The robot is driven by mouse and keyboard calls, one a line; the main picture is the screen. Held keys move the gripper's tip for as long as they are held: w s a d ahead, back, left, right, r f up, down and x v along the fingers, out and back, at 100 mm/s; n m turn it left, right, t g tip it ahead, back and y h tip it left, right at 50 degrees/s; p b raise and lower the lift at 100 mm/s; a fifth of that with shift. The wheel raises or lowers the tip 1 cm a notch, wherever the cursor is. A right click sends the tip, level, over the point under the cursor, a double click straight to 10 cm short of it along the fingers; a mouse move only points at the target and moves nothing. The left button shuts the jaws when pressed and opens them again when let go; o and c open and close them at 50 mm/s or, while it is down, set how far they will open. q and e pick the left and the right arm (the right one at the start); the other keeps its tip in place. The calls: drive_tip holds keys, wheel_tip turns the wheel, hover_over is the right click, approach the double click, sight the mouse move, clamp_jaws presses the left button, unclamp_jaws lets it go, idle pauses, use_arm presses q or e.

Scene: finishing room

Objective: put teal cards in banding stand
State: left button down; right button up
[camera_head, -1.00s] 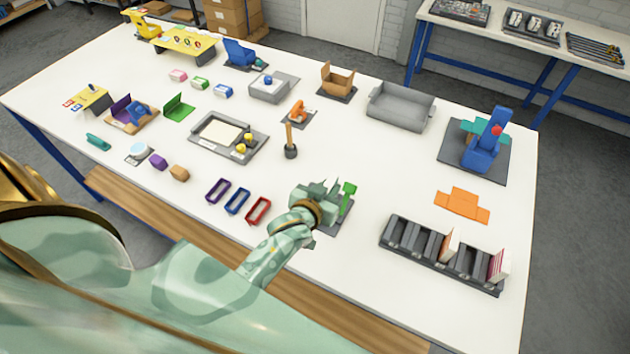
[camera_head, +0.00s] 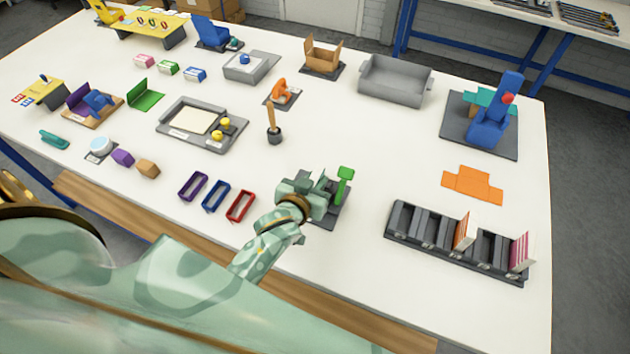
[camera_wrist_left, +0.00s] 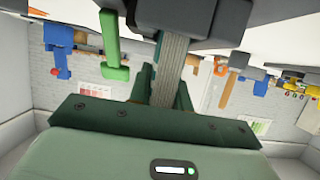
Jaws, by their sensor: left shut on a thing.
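The banding stand (camera_head: 330,217) is a dark base with a green lever (camera_head: 345,180), near the front middle of the table. My left gripper (camera_head: 318,190) is over the stand, just left of the lever. The green lever (camera_wrist_left: 116,72) stands beside the stack there. Whether the stack rests fully in the stand is hidden by the gripper. My right gripper is not in view.
A dark slotted rack (camera_head: 455,255) at the right holds orange-edged cards (camera_head: 464,232) and pink-striped cards (camera_head: 522,250). Purple, blue and red (camera_head: 240,206) frames lie left of the gripper. An orange flat piece (camera_head: 473,185) lies behind the rack. The table between is clear.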

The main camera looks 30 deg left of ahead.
use_arm(q)
drive_tip(key=c, duration=1.3)
unclamp_jaws()
drive_tip(key=shift+a+f, duration=0.1)
drive_tip(key=shift+f, duration=0.05)
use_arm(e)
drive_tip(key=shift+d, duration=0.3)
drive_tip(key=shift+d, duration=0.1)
use_arm(q)
drive_tip(key=shift+s+r, duration=0.15)
drive_tip(key=shift+r, duration=0.1)
drive_tip(key=p+v, duration=0.1)
drive_tip(key=v, duration=1)
drive_tip(key=shift+s, duration=0.35)
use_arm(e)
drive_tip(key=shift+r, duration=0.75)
